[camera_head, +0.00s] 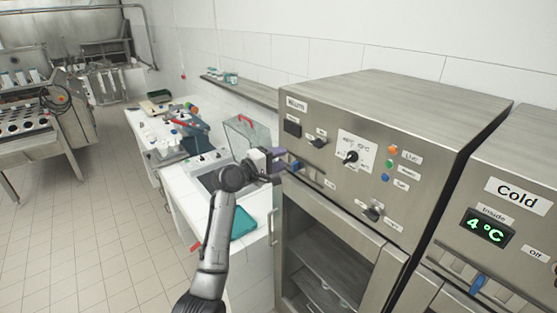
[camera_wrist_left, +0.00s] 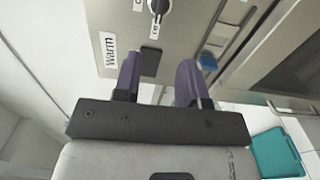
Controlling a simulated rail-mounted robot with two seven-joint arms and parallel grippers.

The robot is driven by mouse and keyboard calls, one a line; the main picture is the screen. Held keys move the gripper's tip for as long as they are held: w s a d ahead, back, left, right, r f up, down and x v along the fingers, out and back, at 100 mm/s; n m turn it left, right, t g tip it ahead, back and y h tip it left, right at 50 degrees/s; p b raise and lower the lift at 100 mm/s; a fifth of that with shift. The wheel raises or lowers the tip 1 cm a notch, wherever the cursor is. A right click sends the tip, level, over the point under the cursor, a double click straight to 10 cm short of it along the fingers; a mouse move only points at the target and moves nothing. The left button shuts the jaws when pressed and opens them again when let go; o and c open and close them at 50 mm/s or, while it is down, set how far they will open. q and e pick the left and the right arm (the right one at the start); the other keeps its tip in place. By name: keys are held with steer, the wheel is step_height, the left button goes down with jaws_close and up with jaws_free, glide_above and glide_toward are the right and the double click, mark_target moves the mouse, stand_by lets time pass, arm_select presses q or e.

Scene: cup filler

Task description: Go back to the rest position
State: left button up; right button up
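My left gripper (camera_head: 281,163) is raised in front of the control panel of the steel Warm cabinet (camera_head: 340,180), close to the panel's left side. In the left wrist view its two purple fingers (camera_wrist_left: 158,78) stand apart with nothing held between them. A dark square switch (camera_wrist_left: 150,61) on the panel shows beyond the gap. A blue switch (camera_wrist_left: 207,60) is just right of the fingers in that view. I cannot tell whether a finger touches the panel. My right gripper is in neither view.
The Cold cabinet (camera_head: 510,200), its display reading 4 °C, stands at the right. A white counter (camera_head: 185,205) runs behind my left arm, with a teal tray (camera_head: 243,222) and a clear box with a red handle (camera_head: 246,130). Tiled floor at the left is free.

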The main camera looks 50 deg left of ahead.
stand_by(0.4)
arm_select(q)
steer(key=s+d+f+m+g+y+p, duration=0.1)
steer(key=s+d+f+m+g+y, duration=0.15)
steer(key=s+d+f+m, duration=0.45)
steer(key=s+d+f+m+g+y+p, duration=0.2)
steer(key=s+d+f+m+g, duration=0.2)
steer(key=s+d+m, duration=0.7)
steer(key=s+d+f+g+h+p, duration=0.1)
steer(key=s+d+f+g, duration=0.1)
steer(key=s+f, duration=0.4)
steer(key=s+d+f+g+h+p, duration=0.1)
steer(key=s+d+f+g, duration=0.2)
steer(key=s+f, duration=0.3)
steer(key=s+d+f+m+g+h, duration=0.1)
steer(key=s+d+f+g, duration=0.2)
steer(key=s, duration=0.9)
step_height(320, 180, down, 4)
steer(key=shift+d+r+p, duration=0.15)
steer(key=shift+d+p, duration=0.25)
steer(key=shift+d, duration=0.7)
